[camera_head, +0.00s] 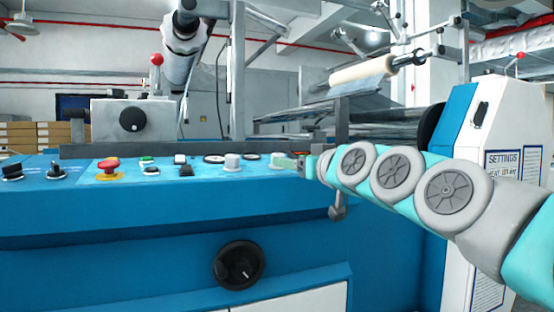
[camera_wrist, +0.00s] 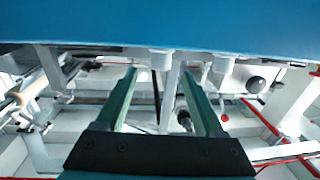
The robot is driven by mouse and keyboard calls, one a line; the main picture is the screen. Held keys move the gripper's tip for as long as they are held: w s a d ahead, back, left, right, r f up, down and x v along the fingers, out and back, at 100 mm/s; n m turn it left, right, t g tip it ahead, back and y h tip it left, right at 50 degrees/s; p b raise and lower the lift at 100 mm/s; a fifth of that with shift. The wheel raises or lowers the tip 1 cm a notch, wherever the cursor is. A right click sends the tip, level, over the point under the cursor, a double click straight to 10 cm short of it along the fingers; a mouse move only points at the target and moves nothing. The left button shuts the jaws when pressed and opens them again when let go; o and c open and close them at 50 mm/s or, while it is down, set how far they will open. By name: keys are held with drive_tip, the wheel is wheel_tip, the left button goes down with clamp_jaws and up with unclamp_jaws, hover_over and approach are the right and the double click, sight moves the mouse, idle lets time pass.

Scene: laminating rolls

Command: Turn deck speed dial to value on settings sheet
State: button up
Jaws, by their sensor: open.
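The blue control deck (camera_head: 200,195) runs across the head view, with buttons and knobs along its top. A light grey knob (camera_head: 232,160) stands there, left of my gripper (camera_head: 281,162). My gripper reaches in from the right, low over the deck, and partly hides what is behind it. In the wrist view my gripper (camera_wrist: 158,76) is open, with a pale grey knob (camera_wrist: 160,60) beyond and between its fingertips. Contact cannot be told. A second pale knob (camera_wrist: 223,64) is to the right. The settings sheet (camera_head: 504,165) is on the white side panel; its value is too small to read surely.
A black handwheel (camera_head: 239,265) is on the front face. A grey post (camera_head: 341,130) stands just behind my wrist. Rollers (camera_head: 362,72) are above.

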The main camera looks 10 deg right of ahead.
sight(282, 155)
drive_tip(key=shift+x, duration=3.7)
drive_tip(key=shift+a, duration=0.1)
clamp_jaws()
